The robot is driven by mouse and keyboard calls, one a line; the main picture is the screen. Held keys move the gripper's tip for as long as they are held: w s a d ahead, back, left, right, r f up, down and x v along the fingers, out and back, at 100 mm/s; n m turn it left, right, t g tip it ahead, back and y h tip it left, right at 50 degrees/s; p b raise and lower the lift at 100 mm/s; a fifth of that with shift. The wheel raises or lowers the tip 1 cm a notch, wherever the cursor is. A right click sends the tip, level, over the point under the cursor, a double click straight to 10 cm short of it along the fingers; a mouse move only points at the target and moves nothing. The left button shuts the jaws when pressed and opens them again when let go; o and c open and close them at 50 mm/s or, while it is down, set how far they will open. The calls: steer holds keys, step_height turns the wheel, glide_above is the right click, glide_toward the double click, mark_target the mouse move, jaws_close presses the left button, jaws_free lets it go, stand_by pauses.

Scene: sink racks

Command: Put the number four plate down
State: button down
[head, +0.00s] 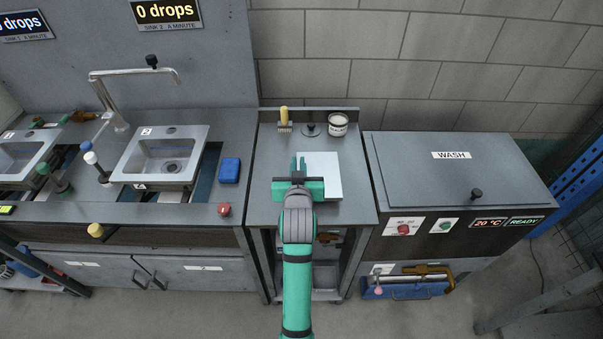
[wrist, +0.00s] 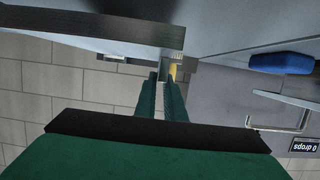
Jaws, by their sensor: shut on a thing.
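A pale, flat, nearly square plate (head: 325,178) is over the middle worktop in the head view. No number can be read on it. My green gripper (head: 298,166) is at the plate's left edge and shut on it. The two fingers point towards the back wall. In the wrist view my gripper (wrist: 162,85) shows with its narrow fingers close together, and the plate's outline is hard to make out there. I cannot tell whether the plate touches the worktop (head: 262,190).
A yellow-handled brush (head: 284,118), a black-knobbed lid (head: 311,130) and a white tub (head: 338,124) stand along the worktop's back. The WASH machine's closed lid (head: 460,175) is on the right. A blue block (head: 229,170) and a sink (head: 168,155) are on the left.

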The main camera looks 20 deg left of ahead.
steer(key=shift+w+d+f, duration=0.1)
steer(key=shift+d+f, duration=0.15)
steer(key=shift+w+d+f, duration=0.1)
steer(key=shift+f, duration=0.8)
steer(key=shift+w+d+f, duration=0.1)
steer(key=shift+f, duration=0.8)
steer(key=c, duration=1.8)
jaws_free()
steer(key=shift+f, duration=0.15)
steer(key=shift+c, duration=0.2)
steer(key=v, duration=1.2)
steer(key=shift+s, duration=0.1)
